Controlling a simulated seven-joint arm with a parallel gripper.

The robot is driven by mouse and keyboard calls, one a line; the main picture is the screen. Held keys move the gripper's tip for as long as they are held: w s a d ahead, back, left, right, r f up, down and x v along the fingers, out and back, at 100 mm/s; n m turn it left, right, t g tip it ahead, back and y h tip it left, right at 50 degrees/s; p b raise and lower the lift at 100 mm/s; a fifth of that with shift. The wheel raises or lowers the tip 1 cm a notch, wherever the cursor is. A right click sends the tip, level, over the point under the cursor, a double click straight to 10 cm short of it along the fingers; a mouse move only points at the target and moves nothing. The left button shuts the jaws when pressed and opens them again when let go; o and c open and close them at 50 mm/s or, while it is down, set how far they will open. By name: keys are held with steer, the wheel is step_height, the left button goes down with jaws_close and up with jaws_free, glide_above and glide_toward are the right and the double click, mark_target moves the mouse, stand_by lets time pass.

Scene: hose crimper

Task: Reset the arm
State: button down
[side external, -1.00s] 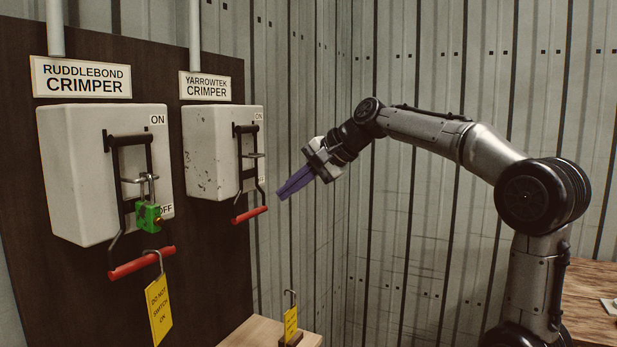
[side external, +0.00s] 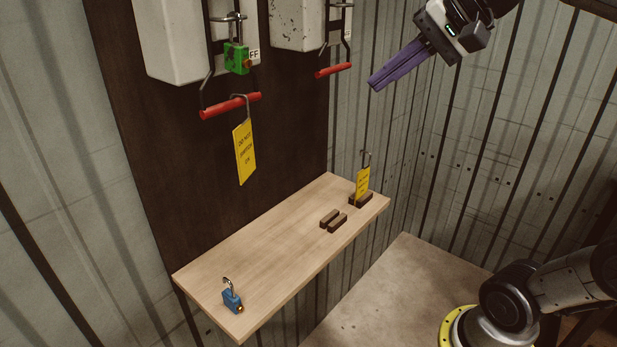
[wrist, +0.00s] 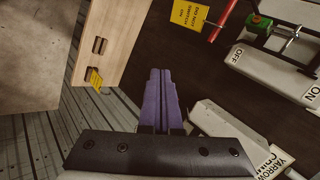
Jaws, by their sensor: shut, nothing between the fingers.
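My gripper (side external: 376,84) has purple fingers, shut with nothing between them. It is in the air just right of the right crimper's red handle (side external: 334,70), apart from it. Its fingers also show in the wrist view (wrist: 159,74). The left crimper (side external: 176,42) has its red handle (side external: 229,106) low, with a green padlock (side external: 237,60) on its lever mechanism and a yellow tag (side external: 244,152) hanging from the handle. The right crimper (side external: 296,24) also has its handle low, and no lock or tag shows on it. The crimpers' tops are cut off in the side view.
A wooden shelf (side external: 262,258) below the panel holds a blue padlock (side external: 231,299) at its near end. A brown slotted holder (side external: 333,220) stands empty, and a second yellow tag (side external: 362,183) stands in another at the far end. The air around my gripper is clear.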

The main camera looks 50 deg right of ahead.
steer(key=s+f+n+g, duration=0.1)
steer(key=s+f+n, duration=0.3)
steer(key=f, duration=0.2)
steer(key=s+f+n+g+h, duration=0.1)
steer(key=s+f+n, duration=0.2)
steer(key=f, duration=0.4)
steer(key=s+a+f+n+g+h, duration=0.1)
steer(key=s+f+n, duration=0.3)
steer(key=f+n, duration=0.2)
steer(key=shift+s+f, duration=0.3)
steer(key=shift+f, duration=0.4)
